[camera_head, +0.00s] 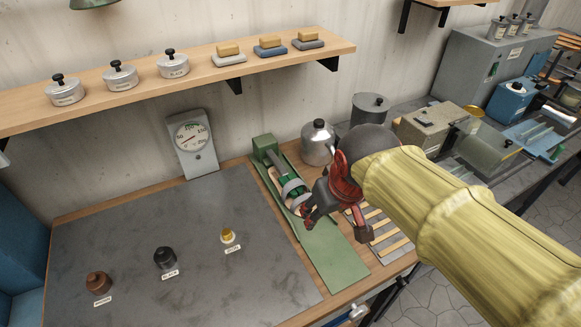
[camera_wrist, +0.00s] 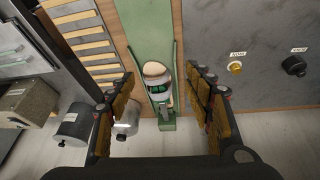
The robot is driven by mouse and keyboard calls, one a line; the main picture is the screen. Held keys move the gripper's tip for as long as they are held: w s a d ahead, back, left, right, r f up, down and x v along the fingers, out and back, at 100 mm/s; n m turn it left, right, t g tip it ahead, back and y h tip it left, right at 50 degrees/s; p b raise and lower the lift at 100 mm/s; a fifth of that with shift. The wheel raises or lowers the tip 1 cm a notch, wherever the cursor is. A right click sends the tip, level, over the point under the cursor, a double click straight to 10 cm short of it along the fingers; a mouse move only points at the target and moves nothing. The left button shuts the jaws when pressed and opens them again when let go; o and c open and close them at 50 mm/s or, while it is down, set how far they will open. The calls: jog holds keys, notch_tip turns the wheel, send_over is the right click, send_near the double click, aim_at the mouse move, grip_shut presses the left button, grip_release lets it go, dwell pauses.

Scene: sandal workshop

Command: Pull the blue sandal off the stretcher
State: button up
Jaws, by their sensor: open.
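The green stretcher (camera_head: 330,262) lies on the bench, with its raised end block (camera_head: 264,146) toward the wall. On it sits a sandal (camera_head: 288,188) with a pale sole and dark green and light grey bands across it; I see no clear blue on it. In the wrist view the sandal (camera_wrist: 158,88) lies between my two fingers, along the green stretcher (camera_wrist: 143,30). My gripper (camera_head: 335,222) is open and empty, above and to the right of the sandal in the head view. The wrist view also shows my gripper (camera_wrist: 160,85) spread wide, with no visible contact.
A grey mat (camera_head: 190,255) with small labelled pots is at left. A dial gauge (camera_head: 190,140) stands by the wall, below a wooden shelf (camera_head: 200,75).

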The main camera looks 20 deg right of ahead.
aim_at(292, 184)
jog(key=shift+o, duration=1.1)
jog(key=w+n+g+p, duration=0.1)
jog(key=w+p, duration=0.1)
jog(key=w, duration=0.5)
jog(key=shift+w+r+p, duration=0.2)
jog(key=shift+r+p, duration=0.1)
jog(key=shift+r, duration=0.05)
jog(key=shift+o, duration=1.2)
jog(key=w+f+n+g+p, duration=0.1)
jog(key=w+f+p, duration=0.1)
jog(key=w, duration=0.4)
jog(key=shift+w+a+h+p, duration=0.25)
jog(key=shift+a+h+p, duration=0.05)
jog(key=o, duration=0.5)
jog(key=shift+n+g, duration=0.8)
jog(key=shift+g, duration=0.1)
jog(key=w+f+p, duration=0.1)
jog(key=w+f, duration=0.1)
jog(key=w+f+p, duration=0.1)
jog(key=w+f, duration=0.2)
jog(key=w+a+f+p, duration=0.1)
jog(key=w+f+p, duration=0.1)
jog(key=w+f, duration=0.1)
jog(key=shift+w, duration=0.2)
jog(key=shift+c, duration=0.2)
jog(key=shift+w+f, duration=0.2)
jog(key=shift+f, duration=0.3)
jog(key=shift+f, duration=0.1)
